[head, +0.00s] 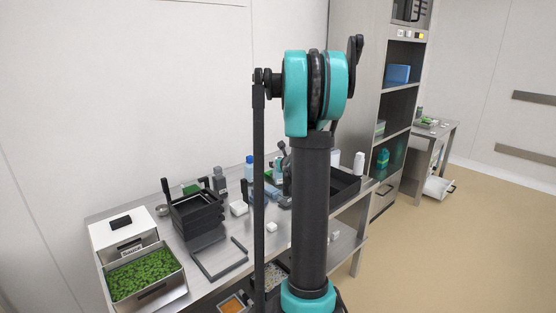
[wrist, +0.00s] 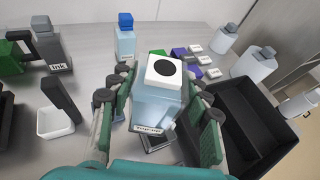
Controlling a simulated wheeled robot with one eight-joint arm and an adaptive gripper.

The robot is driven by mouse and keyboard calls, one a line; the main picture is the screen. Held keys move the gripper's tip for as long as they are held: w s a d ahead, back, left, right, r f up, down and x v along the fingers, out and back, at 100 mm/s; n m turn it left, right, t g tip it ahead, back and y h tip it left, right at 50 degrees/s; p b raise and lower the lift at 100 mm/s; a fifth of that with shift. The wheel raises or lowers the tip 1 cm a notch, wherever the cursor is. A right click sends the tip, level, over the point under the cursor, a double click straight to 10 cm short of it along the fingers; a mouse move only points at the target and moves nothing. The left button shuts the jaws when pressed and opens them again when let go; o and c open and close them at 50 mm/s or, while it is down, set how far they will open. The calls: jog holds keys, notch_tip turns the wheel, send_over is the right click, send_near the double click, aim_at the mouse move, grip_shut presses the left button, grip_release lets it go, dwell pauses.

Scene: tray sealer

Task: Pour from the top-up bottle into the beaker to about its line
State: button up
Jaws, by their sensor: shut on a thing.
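The green-padded fingers lie along both sides of the bottle. I cannot tell whether the bottle touches the surface below. I cannot pick out the beaker or its line in either view. In the head view my own arm covers the middle of the table, and the gripper and bottle cannot be made out.
A blue-capped bottle (wrist: 125,38) and a grey ink bottle (wrist: 48,45) stand behind. A small white tub (wrist: 55,123) is at left. A black tray (wrist: 282,138) and pale bottles (wrist: 254,64) are at right. A bin of green bits (head: 183,283) is at the table's left end.

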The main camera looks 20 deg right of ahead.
jog(key=shift+d+r+m, duration=0.1)
jog(key=shift+d+m, duration=0.2)
jog(key=shift+w+f+m+y, duration=0.1)
jog(key=shift+f+m+y, duration=0.45)
jog(key=shift+m+y, duration=0.2)
jog(key=f+m+y, duration=0.1)
jog(key=f+m+t, duration=0.1)
jog(key=m, duration=0.1)
jog(key=shift+a+y, duration=0.25)
jog(key=shift+y, duration=0.1)
jog(key=shift+w+a+f+m+t+y, duration=0.15)
jog(key=shift+f+m+y, duration=0.2)
jog(key=shift+m, duration=0.25)
jog(key=shift+s+a+f+m+t+y, duration=0.1)
jog(key=shift+f+m+t+y, duration=0.1)
jog(key=shift+m+y, duration=0.25)
